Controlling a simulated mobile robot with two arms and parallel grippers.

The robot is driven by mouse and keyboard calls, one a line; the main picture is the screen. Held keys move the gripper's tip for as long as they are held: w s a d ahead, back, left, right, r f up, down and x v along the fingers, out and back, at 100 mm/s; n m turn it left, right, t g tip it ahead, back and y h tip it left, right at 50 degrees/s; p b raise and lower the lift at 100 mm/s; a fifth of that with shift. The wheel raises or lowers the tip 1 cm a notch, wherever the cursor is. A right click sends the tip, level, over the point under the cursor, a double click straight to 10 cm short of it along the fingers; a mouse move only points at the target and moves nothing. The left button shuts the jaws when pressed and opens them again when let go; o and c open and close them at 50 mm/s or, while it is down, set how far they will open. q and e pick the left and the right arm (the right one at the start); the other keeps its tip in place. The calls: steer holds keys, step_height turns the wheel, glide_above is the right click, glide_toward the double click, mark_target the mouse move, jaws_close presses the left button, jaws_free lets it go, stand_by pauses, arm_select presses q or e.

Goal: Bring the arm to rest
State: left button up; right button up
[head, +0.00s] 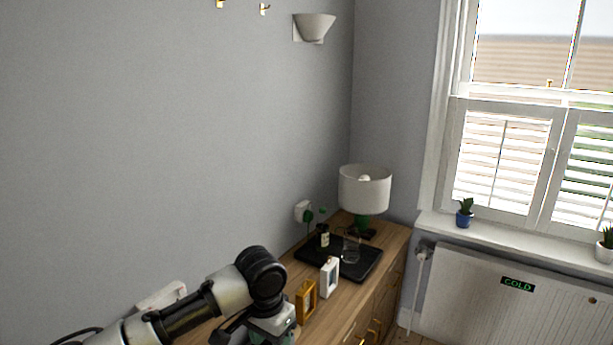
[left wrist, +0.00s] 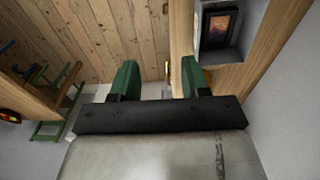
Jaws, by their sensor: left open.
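My left arm comes in from the lower left in the head view, bent at a dark joint. Its gripper end is at the bottom edge, over the near part of the wooden cabinet (head: 340,304), and its fingertips do not show there. In the left wrist view my left gripper (left wrist: 160,76) has its two green fingers spread apart with nothing between them. Floorboards (left wrist: 105,35) and a cabinet edge lie beyond the fingers. My right gripper is in neither view.
On the cabinet stand a gold frame (head: 306,301), a white frame (head: 329,277), a black tray (head: 364,268) with small bottles, and a lamp (head: 364,190). A radiator (head: 480,290) is at right. A green-legged piece (left wrist: 50,130) shows at left in the wrist view.

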arm_select(q)
steer(key=s+d+f+t+h, duration=0.1)
steer(key=s+d+f+h, duration=0.3)
steer(key=s+f, duration=0.8)
steer(key=s+a+f+n+t+y, duration=0.15)
steer(key=s+a+n+y, duration=0.3)
steer(key=s+a, duration=1.25)
step_height(320, 180, down, 31)
steer(key=s+b, duration=0.1)
steer(key=b, duration=0.4)
steer(key=s+a+f+g+b, duration=0.1)
steer(key=s+a+f+b, duration=0.1)
steer(key=s+f, duration=0.6)
steer(key=s+a+f+b, duration=0.1)
steer(key=s+f+b, duration=0.2)
steer(key=s+f, duration=0.5)
step_height(320, 180, down, 5)
steer(key=shift+s+a+r+g, duration=0.1)
steer(key=shift+s+a+g, duration=0.25)
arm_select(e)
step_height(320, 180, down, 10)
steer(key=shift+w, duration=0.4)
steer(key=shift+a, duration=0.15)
